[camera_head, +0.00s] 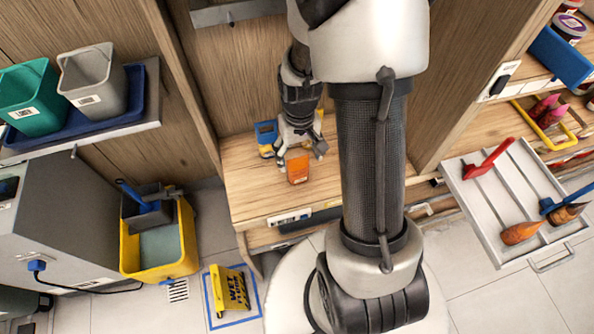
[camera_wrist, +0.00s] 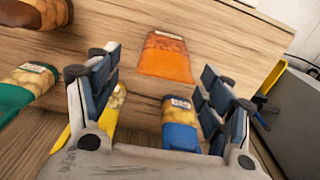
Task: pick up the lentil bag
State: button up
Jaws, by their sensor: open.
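An orange bag (camera_head: 298,168) stands or lies on the wooden shelf in the head view; its label is too small to read, so I cannot confirm that it is the lentil bag. It also shows in the wrist view (camera_wrist: 165,62), upper middle, beyond my fingers. A blue bag with a pale top (camera_wrist: 181,125) is nearer, low between the fingers. My gripper (camera_head: 302,147) is open and points down over the shelf. In the wrist view my gripper (camera_wrist: 160,68) has its two fingers spread wide with nothing held between them.
A green bag (camera_wrist: 28,85), a brown bag (camera_wrist: 38,12) and a yellow bag (camera_wrist: 110,112) are near the left finger. Bare shelf (camera_wrist: 240,45) lies right of the orange bag. Wooden cabinet walls (camera_head: 190,100) flank the shelf. A tray (camera_head: 490,205) is at right.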

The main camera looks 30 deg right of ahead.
aim_at(298, 172)
notch_tip(298, 172, down, 3)
jog(key=shift+r+b, duration=0.15)
jog(key=shift+b, duration=0.15)
jog(key=f, duration=0.1)
jog(key=f+b, duration=0.1)
jog(key=f, duration=0.1)
jog(key=f+b, duration=0.1)
jog(key=f, duration=0.1)
jog(key=shift+s+a+f, duration=0.1)
jog(key=shift+s+a, duration=0.1)
jog(key=shift+a, duration=0.1)
jog(key=shift+c, duration=0.5)
jog(key=c, duration=1.1)
